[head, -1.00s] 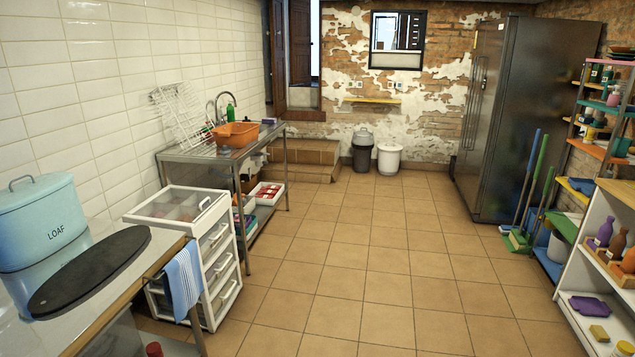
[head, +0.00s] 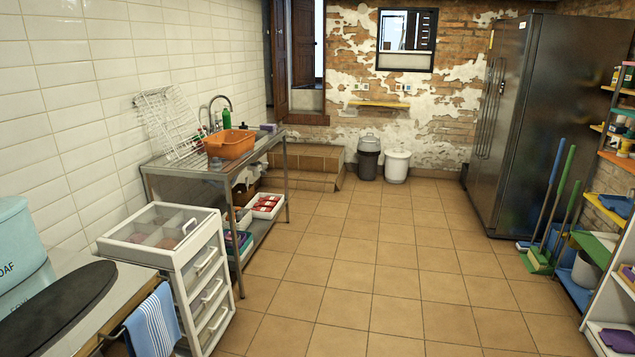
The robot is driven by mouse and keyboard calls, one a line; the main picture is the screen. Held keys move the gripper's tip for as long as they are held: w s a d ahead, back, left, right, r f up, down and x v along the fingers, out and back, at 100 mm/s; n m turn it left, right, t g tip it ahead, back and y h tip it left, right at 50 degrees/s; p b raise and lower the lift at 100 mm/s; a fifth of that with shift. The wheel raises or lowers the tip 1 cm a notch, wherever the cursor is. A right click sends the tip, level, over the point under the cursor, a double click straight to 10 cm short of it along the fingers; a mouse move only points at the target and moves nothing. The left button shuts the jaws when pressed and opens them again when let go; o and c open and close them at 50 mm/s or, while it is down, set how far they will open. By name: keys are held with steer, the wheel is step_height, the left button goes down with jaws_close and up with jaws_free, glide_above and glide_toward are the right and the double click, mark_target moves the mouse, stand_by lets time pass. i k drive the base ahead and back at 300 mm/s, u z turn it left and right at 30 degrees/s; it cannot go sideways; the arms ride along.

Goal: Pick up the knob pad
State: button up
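I cannot make out a knob pad for certain in the head view. A small flat purple thing (head: 615,340) lies on a lower board of the white shelf at the right edge; I cannot tell what it is. Several small items stand on the steel sink table (head: 180,170), around an orange basin (head: 230,145), but they are too small to tell. My gripper is not in view.
A wide tiled floor (head: 360,270) lies clear ahead. On the left are a counter, a white drawer cart (head: 205,270) and the sink table. On the right are a dark fridge (head: 535,120), brooms (head: 560,200) and shelves. Two bins (head: 397,165) stand at the back.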

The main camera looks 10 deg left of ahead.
mark_target(216, 163)
steer(key=i, duration=5.85)
